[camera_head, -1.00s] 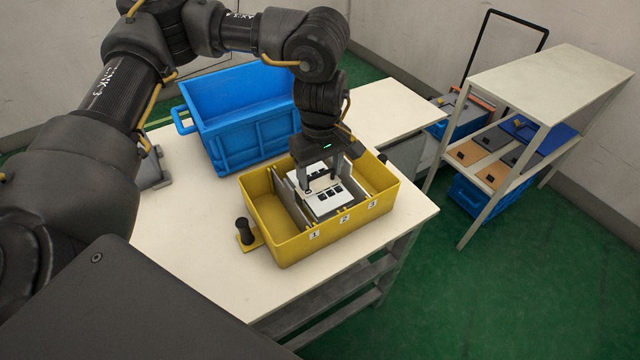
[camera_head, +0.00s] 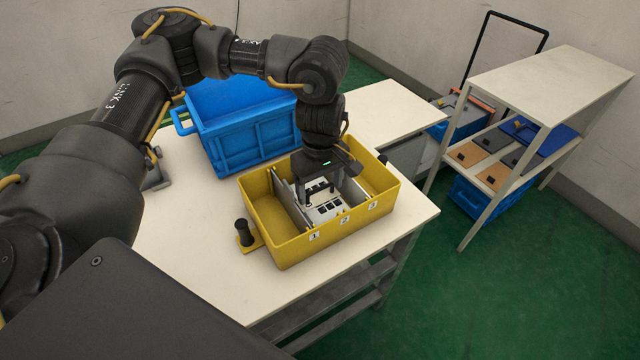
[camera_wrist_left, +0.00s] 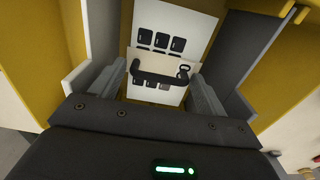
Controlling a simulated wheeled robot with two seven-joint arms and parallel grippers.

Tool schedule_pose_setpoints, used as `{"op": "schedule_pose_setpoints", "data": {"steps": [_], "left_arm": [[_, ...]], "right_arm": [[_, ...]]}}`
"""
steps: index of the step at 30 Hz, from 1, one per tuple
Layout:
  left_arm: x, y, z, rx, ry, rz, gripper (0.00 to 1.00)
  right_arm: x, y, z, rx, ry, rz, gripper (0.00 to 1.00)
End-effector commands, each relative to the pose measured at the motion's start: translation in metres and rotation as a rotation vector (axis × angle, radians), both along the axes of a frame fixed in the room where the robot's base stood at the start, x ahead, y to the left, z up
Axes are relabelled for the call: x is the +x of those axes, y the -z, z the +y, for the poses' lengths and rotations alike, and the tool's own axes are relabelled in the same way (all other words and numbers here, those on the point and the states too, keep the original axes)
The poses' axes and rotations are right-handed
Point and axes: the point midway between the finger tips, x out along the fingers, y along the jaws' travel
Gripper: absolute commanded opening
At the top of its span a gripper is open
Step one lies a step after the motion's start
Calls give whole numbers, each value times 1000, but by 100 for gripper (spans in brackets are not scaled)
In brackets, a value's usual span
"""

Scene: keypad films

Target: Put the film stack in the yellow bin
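The film stack (camera_head: 328,208) is white with dark square keys and a black handle. It is inside the middle compartment of the yellow bin (camera_head: 290,251), behind label 2, below the rim. Its printed top also shows in the wrist view (camera_wrist_left: 172,28). My left gripper (camera_head: 320,190) reaches down into that compartment from above. My right gripper is not in view.
Grey dividers split the bin, and the outer compartments look empty. A large blue crate (camera_head: 246,143) stands behind it on the cream table (camera_head: 195,262). A black knob on a yellow base (camera_head: 245,234) is left of the bin. A shelf (camera_head: 550,82) stands at right.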

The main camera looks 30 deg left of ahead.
Motion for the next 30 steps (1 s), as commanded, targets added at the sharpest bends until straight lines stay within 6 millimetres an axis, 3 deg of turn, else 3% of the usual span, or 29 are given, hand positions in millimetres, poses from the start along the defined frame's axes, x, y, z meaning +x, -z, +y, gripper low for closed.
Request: {"op": "schedule_pose_setpoints", "data": {"steps": [10,18,24,30], "left_arm": [[1,-8,0,0,0,-2,75],[1,-62,0,1,1,-6,75],[1,-100,0,0,1,-4,75],[0,-120,0,0,0,-1,75]], "right_arm": [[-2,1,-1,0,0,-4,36],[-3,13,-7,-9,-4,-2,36],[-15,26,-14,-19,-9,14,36],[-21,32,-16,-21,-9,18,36]]}}
